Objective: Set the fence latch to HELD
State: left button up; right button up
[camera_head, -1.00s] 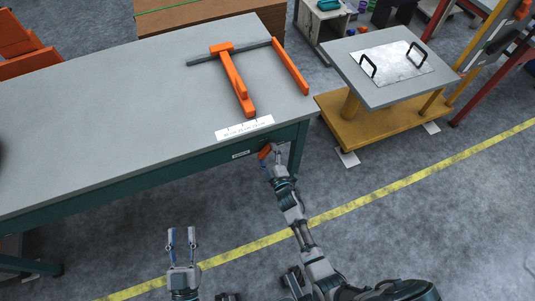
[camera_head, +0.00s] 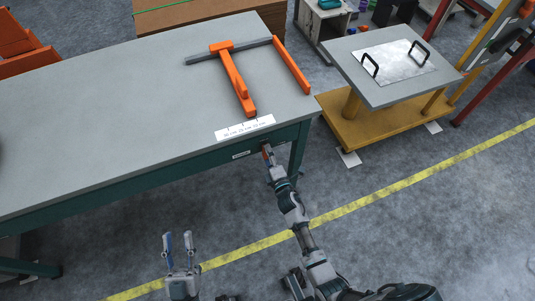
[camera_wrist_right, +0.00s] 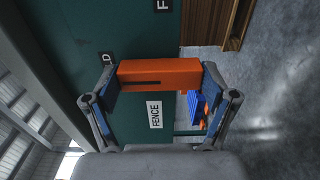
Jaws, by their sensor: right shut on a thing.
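The fence latch is an orange bar-shaped handle (camera_wrist_right: 158,73) on the dark green apron of the table, above a FENCE label (camera_wrist_right: 154,115) in the right wrist view. My right gripper (camera_wrist_right: 160,86) is shut on it, with one finger at each end of the bar. In the head view only a small bit of the latch (camera_head: 265,149) shows between the fingers of my right gripper (camera_head: 267,151). The orange fence (camera_head: 235,80) lies on the tabletop. My left gripper (camera_head: 178,236) is open and empty, low in front of the table.
The grey table (camera_head: 120,100) has a scale strip (camera_head: 244,128) near its front edge. Partly cut-off setting labels show in the wrist view, one ending in D (camera_wrist_right: 107,58). A yellow cart (camera_head: 385,125) with a metal plate (camera_head: 394,62) stands at the right. Floor in front is clear.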

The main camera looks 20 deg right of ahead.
pick_arm(q)
jog(key=shift+f, duration=0.15)
pick_arm(e)
jog(key=shift+s+a+f, duration=0.1)
jog(key=shift+s+f, duration=0.05)
jog(key=shift+f, duration=0.2)
jog(key=o, duration=1)
jog(key=shift+c, duration=0.2)
pick_arm(q)
jog(key=shift+f, duration=0.15)
pick_arm(e)
jog(key=shift+r, duration=0.1)
jog(key=shift+s, duration=5.9)
